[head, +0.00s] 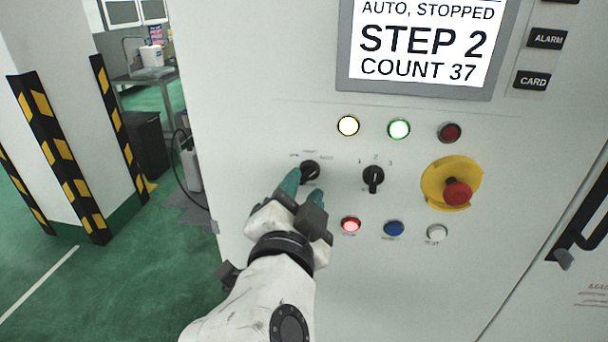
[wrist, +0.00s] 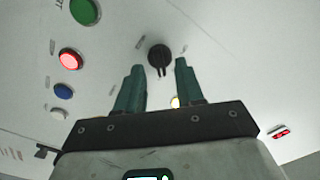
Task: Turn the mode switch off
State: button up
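The mode switch (head: 311,169) is a black rotary knob on the white panel, left of a second knob marked 1, 2, 3. Small labels stand around it, too small to read surely. Its handle seems to lean up and right. My gripper (head: 304,184) is open, its teal fingers just below and left of the knob, which is partly covered. In the wrist view the knob (wrist: 159,54) shows beyond and between the open fingertips (wrist: 159,67), its handle pointing toward the gripper. Nothing is held; I cannot tell whether a finger touches the knob.
The screen (head: 420,42) reads AUTO, STOPPED, STEP 2, COUNT 37. The 1-2-3 selector (head: 373,178) is close on the right. Yellow (head: 348,126) and green (head: 399,129) lamps are lit. A red emergency stop (head: 457,192) and lit red button (head: 351,225) are nearby.

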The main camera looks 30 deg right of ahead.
aim_at(309, 173)
jog(key=shift+x, duration=1.2)
jog(key=shift+c, duration=0.4)
grip_shut()
